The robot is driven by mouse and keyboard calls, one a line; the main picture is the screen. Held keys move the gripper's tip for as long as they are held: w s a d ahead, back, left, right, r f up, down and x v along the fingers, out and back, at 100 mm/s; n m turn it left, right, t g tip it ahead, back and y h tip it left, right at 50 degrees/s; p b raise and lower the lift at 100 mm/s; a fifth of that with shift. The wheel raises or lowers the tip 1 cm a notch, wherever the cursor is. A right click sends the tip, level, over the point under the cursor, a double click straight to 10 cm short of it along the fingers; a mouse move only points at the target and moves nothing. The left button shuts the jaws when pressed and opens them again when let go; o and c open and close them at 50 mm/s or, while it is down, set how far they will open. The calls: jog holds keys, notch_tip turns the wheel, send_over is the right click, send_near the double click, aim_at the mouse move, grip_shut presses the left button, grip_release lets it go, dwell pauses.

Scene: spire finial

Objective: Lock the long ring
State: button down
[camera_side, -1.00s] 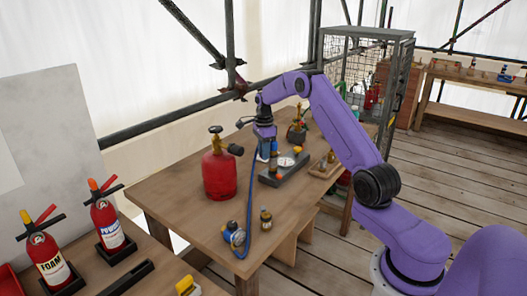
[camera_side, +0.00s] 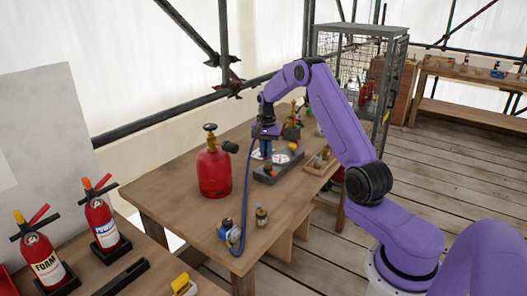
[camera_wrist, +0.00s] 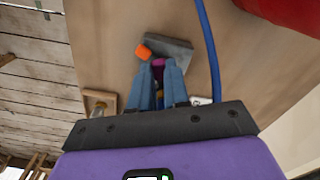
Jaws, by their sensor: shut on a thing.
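My gripper (camera_side: 265,150) points down over the grey block (camera_side: 265,177) on the wooden table. In the wrist view its two blue-grey fingers (camera_wrist: 160,75) are closed together on a small magenta part (camera_wrist: 158,67). A brassy bit shows between the fingers farther down. The grey block (camera_wrist: 180,50) lies just beyond the fingertips, with an orange piece (camera_wrist: 143,52) at its left. A round white-faced part (camera_side: 283,157) shows beside the fingers in the side view. I cannot tell which part is the long ring; the fingers hide much of the held part.
A red gas cylinder (camera_side: 214,170) stands left of my gripper. A blue hose (camera_side: 246,195) runs down to a gauge (camera_side: 229,232) near the table's front, beside a small brass fitting (camera_side: 262,217). A wooden holder (camera_side: 318,163) stands to the right. Bare table lies between.

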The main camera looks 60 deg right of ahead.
jog(key=shift+s+d+n, duration=0.15)
jog(key=shift+s+n, duration=0.1)
jog(key=shift+n, duration=0.6)
jog(key=shift+s+d+n, duration=0.15)
jog(key=shift+s+n, duration=0.1)
jog(key=shift+n, duration=0.6)
jog(key=c, duration=1.1)
grip_release()
jog(key=shift+r, duration=0.1)
notch_tip(320, 180, up, 17)
jog(key=shift+r, duration=0.15)
